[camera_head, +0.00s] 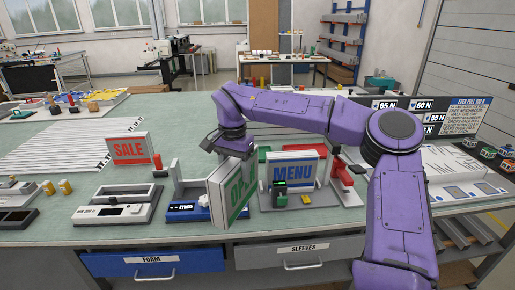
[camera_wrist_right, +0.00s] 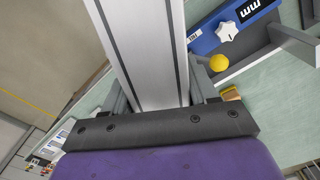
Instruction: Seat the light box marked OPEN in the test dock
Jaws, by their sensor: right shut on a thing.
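The light box marked OPEN (camera_head: 234,190), grey-framed with green letters, hangs turned at an angle from my right gripper (camera_head: 237,150) in the head view. The gripper is shut on its upper edge. In the right wrist view the box's pale edge (camera_wrist_right: 148,60) runs between the fingers (camera_wrist_right: 158,100). A blue-fronted fixture marked mm (camera_head: 182,211), with grey walls, stands behind and left of the box, which partly hides it. Its white knob (camera_wrist_right: 227,32) shows in the wrist view. I cannot tell whether this fixture is the test dock, or whether the box touches it. My left gripper is not in view.
The MENU box (camera_head: 295,172) stands in a fixture with red and green parts, just right. The SALE box (camera_head: 131,149) stands to the left, behind a grey device (camera_head: 115,211). Yellow pegs (camera_head: 65,187) and drawers (camera_head: 152,261) lie left and below. My purple arm crosses the bench.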

